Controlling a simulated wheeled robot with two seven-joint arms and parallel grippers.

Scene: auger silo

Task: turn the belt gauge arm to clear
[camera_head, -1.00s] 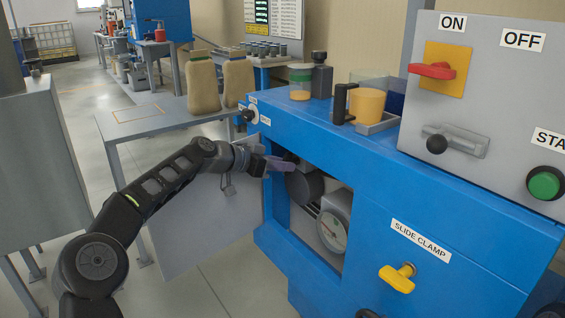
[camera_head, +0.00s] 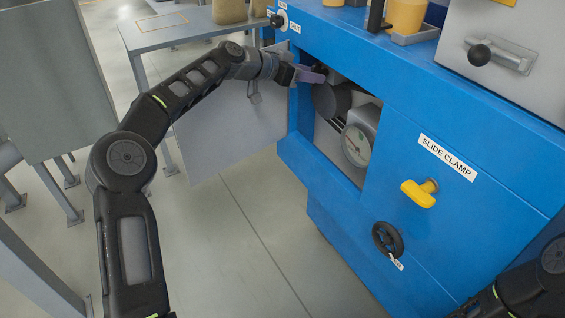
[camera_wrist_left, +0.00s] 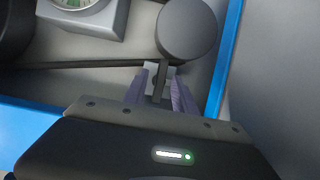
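The belt gauge (camera_head: 356,146) is a grey box with a round dial inside the open bay of the blue machine; it also shows cut off at the top of the left wrist view (camera_wrist_left: 85,14). What looks like the gauge arm, a narrow dark bar (camera_wrist_left: 160,82), stands by a small grey block below a round grey disc. My left gripper (camera_wrist_left: 160,84) reaches into the bay with its two purple fingers apart, one on each side of the bar. I cannot tell whether either finger touches it. In the head view this gripper (camera_head: 312,75) hides the bar. My right gripper is out of view.
A dark belt (camera_wrist_left: 80,65) runs beside the disc (camera_wrist_left: 187,30). The opened grey door panel (camera_head: 235,125) hangs left of the bay. A yellow slide clamp knob (camera_head: 418,193) and a black handwheel (camera_head: 387,239) are on the blue front. My right forearm shows at lower right.

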